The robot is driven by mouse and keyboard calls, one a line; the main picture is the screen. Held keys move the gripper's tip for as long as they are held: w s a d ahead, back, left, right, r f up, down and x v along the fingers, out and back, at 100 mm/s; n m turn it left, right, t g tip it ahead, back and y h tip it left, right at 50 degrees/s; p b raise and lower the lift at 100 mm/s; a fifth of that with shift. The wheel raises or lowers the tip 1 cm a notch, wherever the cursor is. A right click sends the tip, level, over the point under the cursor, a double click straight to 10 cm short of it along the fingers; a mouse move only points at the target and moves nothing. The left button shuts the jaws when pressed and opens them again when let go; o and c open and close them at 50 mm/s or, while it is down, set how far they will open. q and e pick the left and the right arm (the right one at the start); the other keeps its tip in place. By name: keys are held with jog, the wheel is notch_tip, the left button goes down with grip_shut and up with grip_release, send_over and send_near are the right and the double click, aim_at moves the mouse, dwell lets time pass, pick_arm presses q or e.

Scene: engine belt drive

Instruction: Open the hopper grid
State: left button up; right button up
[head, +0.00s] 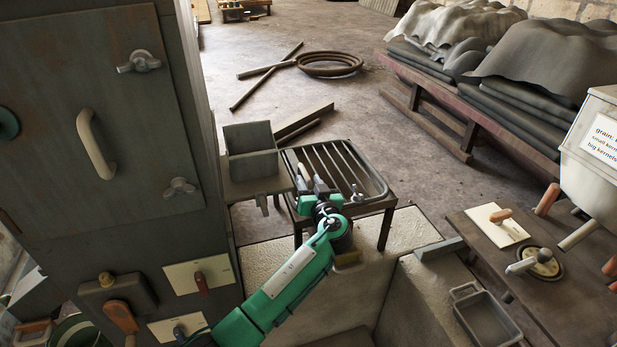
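The hopper grid (335,163) is a dark metal frame with parallel bars, lying flat and closed on top of a dark stand in the middle of the head view. A small wing-shaped fastener (357,193) sits at its near right part. My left gripper (311,184), on a green arm from below, is at the grid's near left edge. Its two grey fingertips look apart, with a pale, upright handle-like piece (304,170) just beyond or between them. I cannot tell whether they touch it. The gripper hides part of the near edge. My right gripper is not in view.
A tall dark cabinet (150,120) with a handle and wing knobs stands close on the left. An open grey box (251,140) sits left of the grid. A wooden bench (500,258) with a dial and a pale hopper (596,150) are at right.

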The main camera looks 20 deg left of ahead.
pick_arm(q)
jog(key=shift+w+a, duration=0.4)
jog(key=shift+w, duration=0.1)
grip_shut()
